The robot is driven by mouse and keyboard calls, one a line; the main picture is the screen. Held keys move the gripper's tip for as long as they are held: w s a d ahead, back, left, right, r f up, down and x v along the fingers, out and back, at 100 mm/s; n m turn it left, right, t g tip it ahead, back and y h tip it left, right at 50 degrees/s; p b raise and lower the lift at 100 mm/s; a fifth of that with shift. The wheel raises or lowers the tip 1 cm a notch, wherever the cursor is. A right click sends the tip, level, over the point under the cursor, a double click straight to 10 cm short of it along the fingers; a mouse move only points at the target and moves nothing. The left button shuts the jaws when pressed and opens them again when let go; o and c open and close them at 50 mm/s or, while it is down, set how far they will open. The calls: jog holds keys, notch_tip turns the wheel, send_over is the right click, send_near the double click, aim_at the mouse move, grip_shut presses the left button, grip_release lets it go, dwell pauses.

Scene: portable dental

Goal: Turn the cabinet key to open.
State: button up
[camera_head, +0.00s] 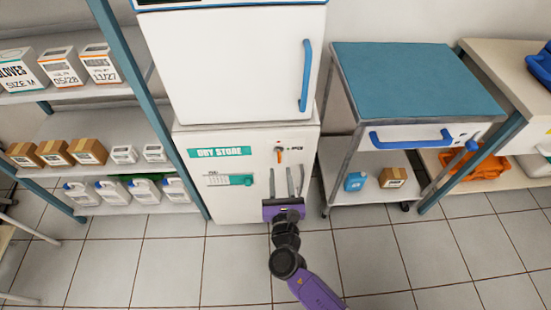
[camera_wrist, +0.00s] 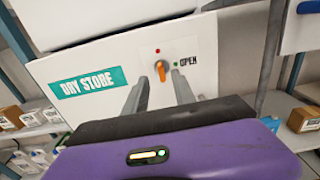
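The cabinet (camera_head: 245,180) is white with a green "DRY STORE" label. Its key (camera_head: 279,154) is a small orange handle at the upper right of the door. In the wrist view the key (camera_wrist: 159,71) stands roughly upright on a white plate, with a red dot above it and a green dot by the word "OPEN" to its right. My gripper (camera_wrist: 158,86) is open, its two grey fingers apart on either side below the key. In the head view my gripper (camera_head: 286,172) is in front of the door, its fingers pointing up. I cannot tell whether the fingers touch anything.
A shelf rack (camera_head: 120,125) with boxes and bottles stands at the left. A white upper cabinet (camera_head: 235,65) with a blue handle sits above. A blue-topped trolley (camera_head: 415,85) stands close at the right. The tiled floor in front is clear.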

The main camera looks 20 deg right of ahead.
aim_at(280, 159)
jog(key=x, duration=0.6)
jog(key=shift+b, duration=0.4)
grip_shut()
